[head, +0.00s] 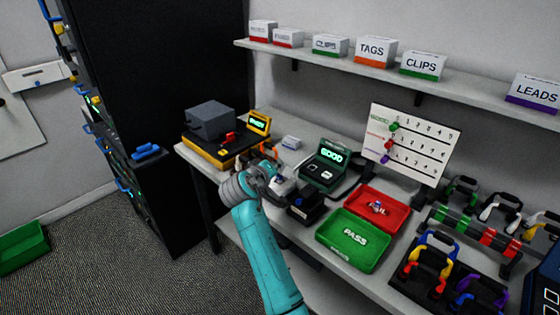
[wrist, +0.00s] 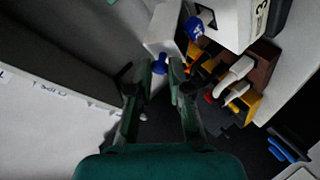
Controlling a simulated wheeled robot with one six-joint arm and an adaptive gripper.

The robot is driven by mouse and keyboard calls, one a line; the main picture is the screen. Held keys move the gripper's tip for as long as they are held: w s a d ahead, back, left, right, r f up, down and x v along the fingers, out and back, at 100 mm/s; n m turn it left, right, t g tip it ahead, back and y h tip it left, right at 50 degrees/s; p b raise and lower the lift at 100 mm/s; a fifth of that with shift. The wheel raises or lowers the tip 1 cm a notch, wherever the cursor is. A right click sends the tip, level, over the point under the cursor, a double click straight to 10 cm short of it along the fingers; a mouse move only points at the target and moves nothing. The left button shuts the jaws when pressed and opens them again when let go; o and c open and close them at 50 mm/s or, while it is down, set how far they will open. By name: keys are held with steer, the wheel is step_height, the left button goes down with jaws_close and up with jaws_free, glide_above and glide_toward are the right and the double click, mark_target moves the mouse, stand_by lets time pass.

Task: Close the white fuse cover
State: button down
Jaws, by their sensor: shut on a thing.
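My gripper (head: 268,168) is at the bench, between the yellow-based unit and the small black box. In the wrist view my gripper (wrist: 160,68) has its fingertips closed around a small blue piece (wrist: 160,64). This piece is at the lower end of a white block (wrist: 164,30). The white block may be the white fuse cover, but I cannot tell for sure. In the head view a white part (head: 283,187) shows beside my gripper, partly hidden by it. I cannot tell how far open the cover stands.
The yellow-based unit (head: 205,150) with a grey box stands on the left. A green tester reading GOOD (head: 327,165), a black box (head: 306,208), a red tray (head: 397,219) and a green PASS tray (head: 322,237) are to the right. A shelf (head: 330,62) runs above.

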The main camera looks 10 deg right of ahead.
mark_target(271, 188)
steer(key=shift+s+a+f+t, duration=0.25)
steer(key=shift+a+f+t, duration=0.1)
steer(key=shift+f+t, duration=0.05)
steer(key=shift+h, duration=0.3)
steer(key=shift+s+a+f, duration=0.3)
steer(key=shift+a+f, duration=0.05)
steer(key=shift+f, duration=0.55)
steer(key=shift+s+a+f, duration=0.35)
steer(key=shift+a+f, duration=0.05)
steer(key=shift+f, duration=0.55)
steer(key=shift+s+a+f, duration=0.3)
steer(key=shift+a+f, duration=0.05)
steer(key=shift+f, duration=0.55)
steer(key=shift+s+f+n+t+h, duration=0.1)
steer(key=shift+f+n+t+h, duration=0.25)
steer(key=shift+f, duration=0.45)
steer(key=shift+a, duration=0.1)
steer(key=c, duration=1.1)
jaws_free()
steer(key=shift+f, duration=0.1)
steer(key=shift+a+r, duration=0.1)
steer(key=shift+r, duration=0.15)
steer(key=v, duration=1.1)
steer(key=shift+s+a, duration=0.15)
steer(key=shift+s, duration=0.2)
